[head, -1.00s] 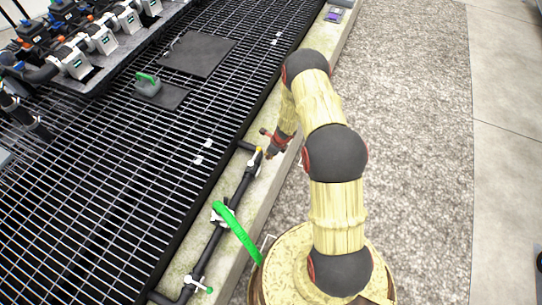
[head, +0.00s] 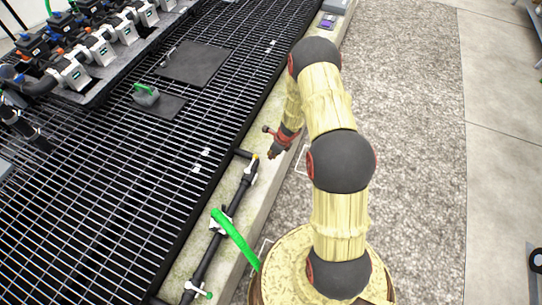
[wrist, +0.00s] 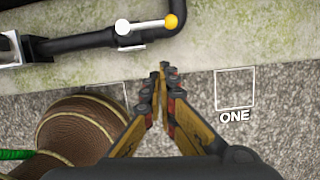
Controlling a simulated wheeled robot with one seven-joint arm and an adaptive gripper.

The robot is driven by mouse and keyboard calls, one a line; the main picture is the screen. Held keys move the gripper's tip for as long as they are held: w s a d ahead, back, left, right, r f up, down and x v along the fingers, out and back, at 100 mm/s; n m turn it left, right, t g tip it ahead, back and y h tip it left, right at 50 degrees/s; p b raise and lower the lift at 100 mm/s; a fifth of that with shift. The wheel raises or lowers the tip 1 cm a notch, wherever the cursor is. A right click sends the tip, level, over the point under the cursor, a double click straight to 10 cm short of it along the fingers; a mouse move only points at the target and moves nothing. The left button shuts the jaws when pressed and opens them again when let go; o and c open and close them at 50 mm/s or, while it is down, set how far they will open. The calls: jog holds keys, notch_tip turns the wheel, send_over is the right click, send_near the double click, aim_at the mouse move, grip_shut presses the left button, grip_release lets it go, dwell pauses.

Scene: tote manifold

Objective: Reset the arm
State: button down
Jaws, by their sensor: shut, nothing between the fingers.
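My gripper (wrist: 164,68) points down in the wrist view, its two yellow and black fingers meeting at the tips with nothing between them. In the head view my gripper (head: 272,154) hangs at the end of my bent arm, just right of the pipe end. The black pipe (head: 216,236) runs along the pale concrete curb. Its yellow knob (wrist: 170,20) and white valve handle (wrist: 123,27) show at the top of the wrist view, apart from the fingertips.
A white square outline marked ONE (wrist: 235,90) lies on the gravel. A black grating (head: 110,170) carries a grey-green can (head: 146,95) and a dark mat (head: 194,63). Gravel to the right is clear.

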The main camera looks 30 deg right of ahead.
dwell(0.4)
jog(key=s+d+m+h, duration=0.35)
jog(key=d+m, duration=0.35)
jog(key=m, duration=0.5)
jog(key=s+d+r+m+g+h, duration=0.1)
jog(key=s+d+r+m, duration=0.15)
jog(key=r+m, duration=0.55)
jog(key=s+d+r+m+g+h, duration=0.15)
jog(key=s+r+m, duration=0.25)
jog(key=r+m, duration=0.4)
jog(key=s+a+r+m+t+y, duration=0.1)
jog(key=s+a+r+m, duration=0.4)
jog(key=a+r, duration=0.3)
jog(key=s+a+r+m+t+y, duration=0.1)
jog(key=s+a+r+m, duration=0.3)
jog(key=a+r, duration=0.5)
jog(key=s+a+r+m+t+y, duration=0.2)
jog(key=s+a+r+m, duration=0.3)
jog(key=r, duration=1.5)
jog(key=s+a+t, duration=0.1)
jog(key=s+a, duration=0.2)
jog(key=a, duration=0.1)
jog(key=shift+a+r+m, duration=0.15)
jog(key=shift+a+m, duration=0.05)
jog(key=shift+m, duration=0.1)
